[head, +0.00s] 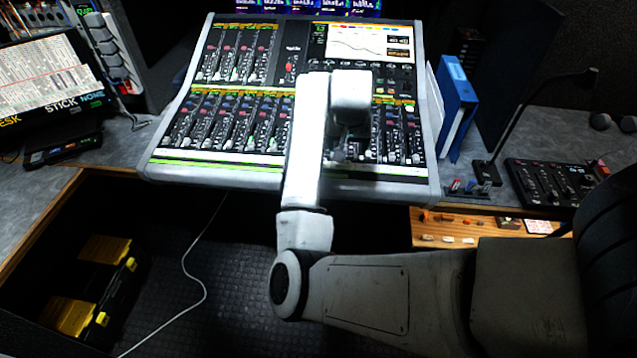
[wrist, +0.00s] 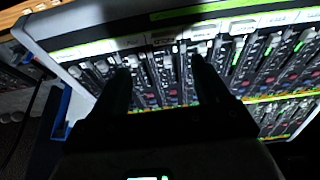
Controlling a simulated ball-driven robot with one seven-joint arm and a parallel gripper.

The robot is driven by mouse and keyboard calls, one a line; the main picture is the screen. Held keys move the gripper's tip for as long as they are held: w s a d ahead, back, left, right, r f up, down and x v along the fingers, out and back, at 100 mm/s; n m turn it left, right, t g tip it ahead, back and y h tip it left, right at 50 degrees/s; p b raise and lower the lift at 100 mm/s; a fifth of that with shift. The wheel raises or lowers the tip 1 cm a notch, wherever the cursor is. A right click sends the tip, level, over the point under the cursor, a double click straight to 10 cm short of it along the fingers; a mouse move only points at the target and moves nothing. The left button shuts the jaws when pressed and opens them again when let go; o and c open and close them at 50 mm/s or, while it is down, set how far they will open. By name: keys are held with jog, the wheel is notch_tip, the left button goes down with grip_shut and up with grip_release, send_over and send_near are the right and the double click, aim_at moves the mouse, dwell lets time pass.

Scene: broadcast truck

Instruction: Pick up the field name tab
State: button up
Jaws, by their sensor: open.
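Several small white name tabs lie in a row along the front strip of the mixing console (head: 215,172), below the faders. In the wrist view they show as pale labels, one of them a tab (wrist: 165,39) roughly in line with the gap between my fingers. The lettering is too small and dark to tell which is the field name tab. My gripper (wrist: 162,68) is open and empty, its two dark fingers apart over the faders and pointing toward the tab row. In the head view my gripper (head: 342,152) is largely hidden by my arm, above the console's lower middle.
Blue and white binders (head: 457,98) stand right of the console. A gooseneck microphone (head: 487,172) and a small control panel (head: 548,183) are further right. A wooden ledge (head: 430,226) with small items lies below. A yellow-and-black case (head: 92,285) and a white cable (head: 190,265) are at lower left.

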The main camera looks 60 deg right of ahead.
send_near(343, 170)
jog(key=shift+w+d+f, duration=0.15)
jog(key=shift+w+d, duration=0.2)
jog(key=shift+d, duration=0.15)
jog(key=s+x, duration=0.1)
jog(key=x, duration=0.5)
jog(key=shift+w+d+p, duration=0.15)
jog(key=shift+w+p, duration=0.3)
jog(key=shift+w, duration=0.05)
jog(key=c, duration=1.1)
